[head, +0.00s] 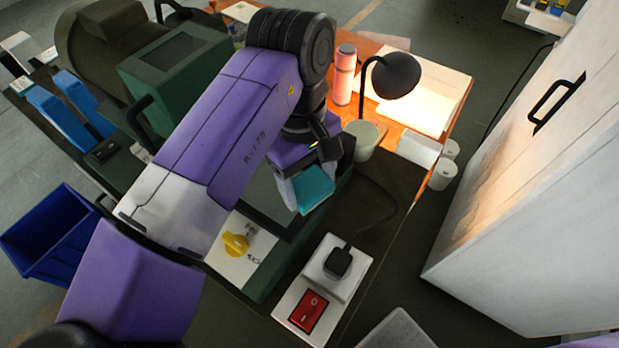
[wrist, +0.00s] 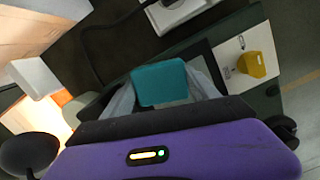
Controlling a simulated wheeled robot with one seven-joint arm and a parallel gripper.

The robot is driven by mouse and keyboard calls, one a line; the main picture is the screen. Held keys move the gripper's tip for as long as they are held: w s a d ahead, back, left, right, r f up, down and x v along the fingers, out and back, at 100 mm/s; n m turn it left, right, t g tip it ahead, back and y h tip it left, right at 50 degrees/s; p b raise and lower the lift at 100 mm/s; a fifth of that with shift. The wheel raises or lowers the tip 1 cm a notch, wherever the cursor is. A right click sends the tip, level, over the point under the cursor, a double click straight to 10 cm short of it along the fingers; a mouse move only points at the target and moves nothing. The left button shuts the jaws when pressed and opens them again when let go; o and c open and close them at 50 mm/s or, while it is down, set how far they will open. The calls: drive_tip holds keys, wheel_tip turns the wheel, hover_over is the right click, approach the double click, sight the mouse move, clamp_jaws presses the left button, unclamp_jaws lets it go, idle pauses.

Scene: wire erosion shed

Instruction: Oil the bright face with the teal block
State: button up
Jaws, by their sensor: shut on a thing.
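My gripper (head: 308,187) is shut on the teal block (head: 317,189) and holds it over a dark green housing (head: 262,283) on the bench. In the wrist view the teal block (wrist: 160,82) sits between the pale fingers of my gripper (wrist: 162,95). Behind it is a dark-framed panel (head: 265,192), partly covered by my arm and the block. I cannot tell for certain which surface is the bright face, or whether the block touches anything.
A pink cylinder (head: 345,75) stands behind. A yellow knob (head: 236,243), a plugged socket (head: 338,265) and a red switch (head: 308,310) lie in front. A white cabinet (head: 530,190) stands right.

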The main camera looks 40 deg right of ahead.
sight(295, 177)
drive_tip(key=shift+f, duration=0.2)
drive_tip(key=shift+w+a+r+p, duration=0.1)
drive_tip(key=shift+w+a+p, duration=0.15)
drive_tip(key=shift+w, duration=0.5)
drive_tip(key=shift+w+a+r+p, duration=0.1)
drive_tip(key=shift+w+a+p, duration=0.1)
drive_tip(key=shift+w, duration=0.5)
drive_tip(key=shift+w+a+f+p, duration=0.1)
drive_tip(key=shift+w+a+p, duration=0.25)
drive_tip(key=shift+w, duration=0.9)
drive_tip(key=shift+w+a+f+p, duration=0.1)
drive_tip(key=shift+w+a, duration=0.4)
drive_tip(key=shift+w, duration=0.75)
drive_tip(key=shift+w+a+f+p, duration=0.1)
drive_tip(key=shift+w+a+p, duration=0.25)
drive_tip(key=shift+w, duration=0.9)
